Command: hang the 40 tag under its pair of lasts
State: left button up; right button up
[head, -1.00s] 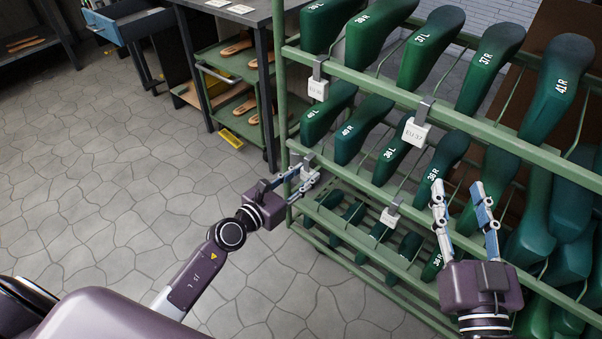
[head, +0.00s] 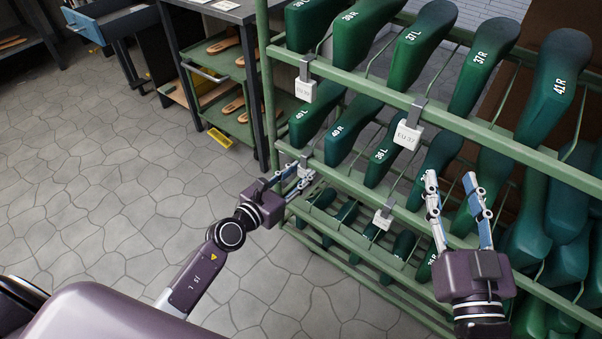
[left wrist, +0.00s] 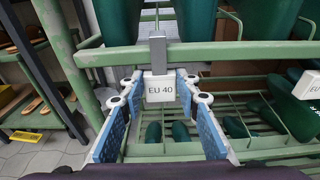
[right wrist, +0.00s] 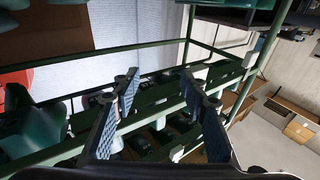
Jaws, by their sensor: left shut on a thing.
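The white EU 40 tag (left wrist: 160,88) is between the fingers of my left gripper (left wrist: 160,95), which is shut on it. Its grey hook (left wrist: 158,52) reaches up across the green rail (left wrist: 230,53) and appears to lie over it. In the head view my left gripper (head: 301,181) is at the rack's left end, below the green 40 L last (head: 308,118) and beside the 40 R last (head: 345,128). My right gripper (head: 451,180) is open and empty, in front of the rack further right.
Other tags hang on the rails: EU 37 (head: 408,134), one at upper left (head: 305,90), and one lower down (head: 382,219). The rack's left post (head: 265,90) stands close to my left gripper. The floor (head: 120,190) at left is clear.

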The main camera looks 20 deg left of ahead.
pick_arm(q)
jog(key=shift+f+b, duration=0.25)
jog(key=shift+b, duration=0.05)
pick_arm(e)
jog(key=shift+s+d+r+t, duration=0.1)
jog(key=shift+s+r+t, duration=0.15)
jog(key=shift+r, duration=0.35)
jog(key=shift+s+r+t, duration=0.15)
jog(key=shift+r+t, duration=0.2)
jog(key=shift+r, duration=0.25)
jog(key=shift+s+d+r+t, duration=0.1)
jog(key=shift+s+r+t, duration=0.15)
jog(key=shift+r, duration=0.35)
pick_arm(q)
jog(key=o, duration=1.2)
jog(key=shift+s+a, duration=0.1)
pick_arm(e)
jog(key=shift+a, duration=0.1)
pick_arm(q)
jog(key=v, duration=1.1)
jog(key=shift+s+a, duration=0.1)
jog(key=shift+s, duration=0.3)
